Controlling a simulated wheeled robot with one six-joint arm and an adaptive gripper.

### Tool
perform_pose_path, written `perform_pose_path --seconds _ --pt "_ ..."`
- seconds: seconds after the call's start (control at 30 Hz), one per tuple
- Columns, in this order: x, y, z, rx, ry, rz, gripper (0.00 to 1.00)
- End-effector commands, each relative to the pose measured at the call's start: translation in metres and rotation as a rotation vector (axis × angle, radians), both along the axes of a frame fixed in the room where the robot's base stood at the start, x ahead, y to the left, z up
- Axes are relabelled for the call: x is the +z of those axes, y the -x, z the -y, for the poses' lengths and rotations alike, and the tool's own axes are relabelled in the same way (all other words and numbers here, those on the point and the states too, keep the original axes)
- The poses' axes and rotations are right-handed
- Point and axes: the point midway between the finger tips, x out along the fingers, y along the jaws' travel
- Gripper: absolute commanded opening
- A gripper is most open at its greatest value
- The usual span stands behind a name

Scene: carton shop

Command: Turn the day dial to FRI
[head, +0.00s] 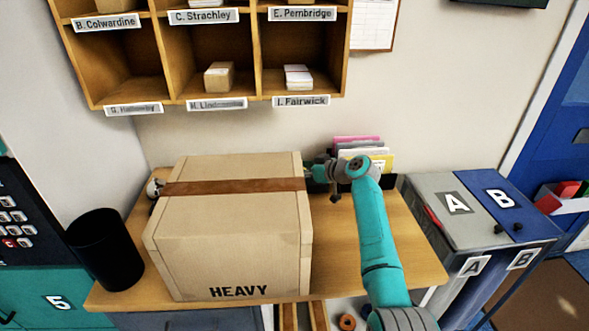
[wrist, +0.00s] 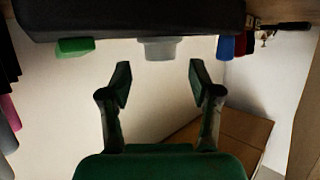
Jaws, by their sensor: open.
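I cannot make out a day dial or the letters FRI in either view. My gripper (wrist: 158,80) is open, with nothing between its fingers in the wrist view. Beyond the fingertips is a dark bar (wrist: 120,18) with a grey block (wrist: 160,48) at its edge, roughly in line with the gap. A green block (wrist: 75,47) is to its left and a blue one (wrist: 227,47) to its right. In the head view my gripper (head: 322,180) is at the right rear of the big carton, partly hidden by my wrist.
The carton (head: 230,240) marked HEAVY fills much of the desk (head: 345,270); its side also shows in the wrist view (wrist: 235,138). Coloured papers (head: 358,141) stand behind my wrist. Pigeonholes (head: 255,50) hang above, bins A and B (head: 450,235) stand right, a black bin (head: 105,255) left.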

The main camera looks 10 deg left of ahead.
Motion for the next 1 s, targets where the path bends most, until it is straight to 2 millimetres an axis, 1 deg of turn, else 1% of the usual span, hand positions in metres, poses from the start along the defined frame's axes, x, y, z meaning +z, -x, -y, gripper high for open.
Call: perform_pose_path --seconds 0.03,0.3,0.5,0.77,0.8,0.87,0.9,0.97,1.0 --pt "-0.002 -0.003 -0.006 0.001 0.001 -0.001 0.63" --pt "-0.01 -0.013 -0.023 0.001 0.0 0.0 0.63" --pt "-0.013 -0.015 -0.027 0.0 0.0 -0.001 0.63" --pt "-0.013 -0.016 -0.027 -0.001 0.0 0.0 0.63" --pt "-0.013 -0.016 -0.027 -0.001 0.0 0.0 0.53" --pt "-0.013 -0.016 -0.027 -0.001 0.0 0.0 0.38" --pt "-0.013 -0.016 -0.027 -0.001 0.0 0.0 0.28" --pt "-0.013 -0.016 -0.027 -0.001 0.0 0.0 0.13" --pt "-0.013 -0.016 -0.027 -0.001 0.0 0.0 0.04"
